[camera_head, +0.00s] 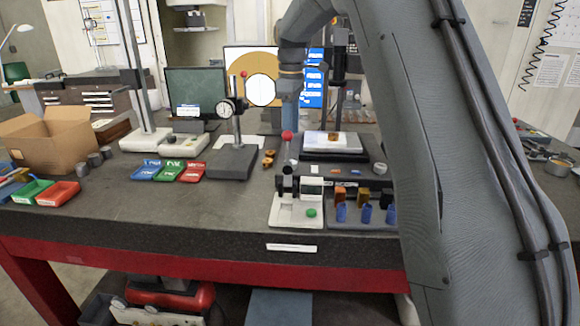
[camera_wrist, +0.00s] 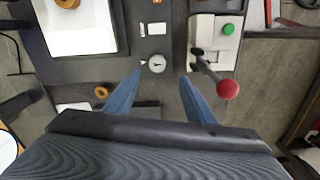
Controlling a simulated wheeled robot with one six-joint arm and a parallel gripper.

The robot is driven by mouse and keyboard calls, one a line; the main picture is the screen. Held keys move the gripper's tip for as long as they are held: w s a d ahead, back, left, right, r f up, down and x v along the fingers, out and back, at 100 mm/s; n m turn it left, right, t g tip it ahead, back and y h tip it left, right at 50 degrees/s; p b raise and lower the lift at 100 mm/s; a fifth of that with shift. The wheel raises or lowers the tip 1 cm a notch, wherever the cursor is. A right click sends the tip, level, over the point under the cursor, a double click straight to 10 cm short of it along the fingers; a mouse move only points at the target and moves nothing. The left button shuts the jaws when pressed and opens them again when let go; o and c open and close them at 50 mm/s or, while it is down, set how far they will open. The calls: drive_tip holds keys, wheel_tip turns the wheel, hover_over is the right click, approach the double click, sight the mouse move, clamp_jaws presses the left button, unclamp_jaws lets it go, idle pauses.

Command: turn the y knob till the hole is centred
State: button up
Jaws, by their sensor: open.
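A small round knob (camera_wrist: 156,64) with a pale face and a dark mark shows in the wrist view, on the dark stage base. I cannot read whether it is marked y. My gripper (camera_wrist: 160,78) is open, with one blue finger on each side just short of the knob; I see no contact. The white stage plate (camera_head: 332,142) carries a small orange-brown part (camera_head: 334,135). Behind it, the monitor (camera_head: 235,72) shows a white round hole in a tan field. My arm covers part of the screen, so I cannot judge the centring.
A red-balled lever (camera_wrist: 228,89) stands close to the right finger, beside a white box with a green button (camera_wrist: 228,29). An orange ring (camera_wrist: 101,92) lies near the left finger. A dial gauge stand (camera_head: 232,160) and coloured trays (camera_head: 169,171) stand further left.

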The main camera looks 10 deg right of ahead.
drive_tip(key=f, duration=0.1)
drive_tip(key=f+b, duration=0.1)
drive_tip(key=shift+w+f, duration=0.3)
drive_tip(key=shift+w, duration=0.05)
drive_tip(key=shift+f+p, duration=0.95)
drive_tip(key=shift+f, duration=2.8)
drive_tip(key=c, duration=1.1)
drive_tip(key=shift+o, duration=0.2)
